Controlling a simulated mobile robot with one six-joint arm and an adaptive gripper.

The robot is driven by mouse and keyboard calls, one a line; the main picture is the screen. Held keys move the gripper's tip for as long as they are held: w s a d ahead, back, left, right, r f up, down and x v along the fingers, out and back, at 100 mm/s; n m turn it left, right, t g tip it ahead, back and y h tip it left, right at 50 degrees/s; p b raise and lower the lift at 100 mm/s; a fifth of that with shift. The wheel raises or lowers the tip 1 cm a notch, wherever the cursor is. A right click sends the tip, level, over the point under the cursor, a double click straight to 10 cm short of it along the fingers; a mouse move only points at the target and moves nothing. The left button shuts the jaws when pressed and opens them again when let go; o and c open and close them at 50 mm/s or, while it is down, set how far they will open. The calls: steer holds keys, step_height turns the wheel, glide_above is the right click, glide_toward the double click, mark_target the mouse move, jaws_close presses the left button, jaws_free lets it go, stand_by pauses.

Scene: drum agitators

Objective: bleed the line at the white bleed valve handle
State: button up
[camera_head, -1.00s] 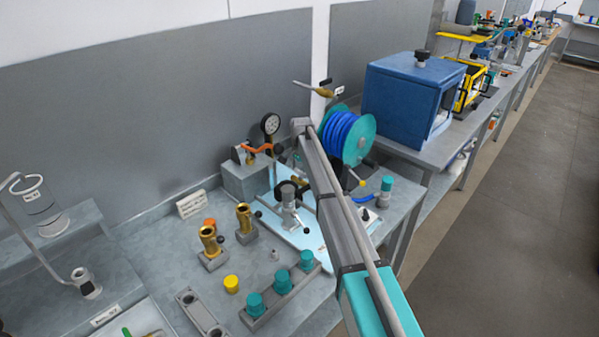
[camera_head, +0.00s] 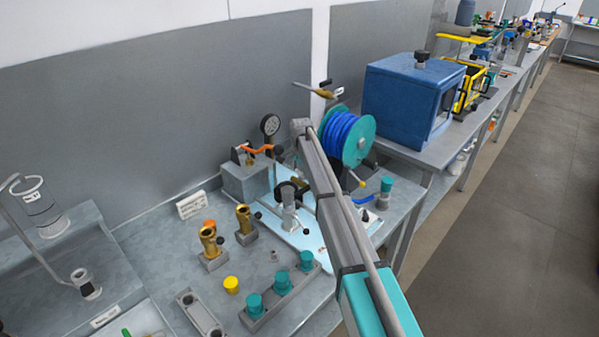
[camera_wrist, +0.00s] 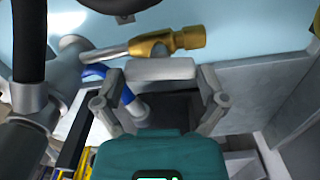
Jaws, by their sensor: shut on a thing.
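In the wrist view my gripper (camera_wrist: 160,82) has its two grey fingers set on either side of a pale whitish bar (camera_wrist: 160,69), which I take to be the white bleed valve handle. The fingers are closed on its ends. A brass fitting (camera_wrist: 168,42) on a grey stem lies just beyond the bar, over a light blue surface. In the head view my arm reaches over the light blue tray (camera_head: 317,238). My gripper and the handle cannot be made out clearly there. A grey upright fitting (camera_head: 288,213) stands on the tray beside my arm.
A pressure gauge (camera_head: 270,125) and an orange lever (camera_head: 262,149) are behind the tray. A blue hose reel (camera_head: 349,139) stands right of my arm, with a blue cabinet (camera_head: 405,98) beyond. Brass fittings (camera_head: 209,243) and teal caps (camera_head: 281,281) stand in front.

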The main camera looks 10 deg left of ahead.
steer(key=m, duration=0.4)
steer(key=shift+w+a, duration=0.1)
steer(key=m, duration=0.4)
steer(key=shift+m, duration=0.4)
steer(key=m, duration=0.3)
steer(key=shift+m, duration=0.3)
steer(key=shift+w+m, duration=0.1)
steer(key=shift+m, duration=1.9)
steer(key=o, duration=0.8)
steer(key=shift+r, duration=0.1)
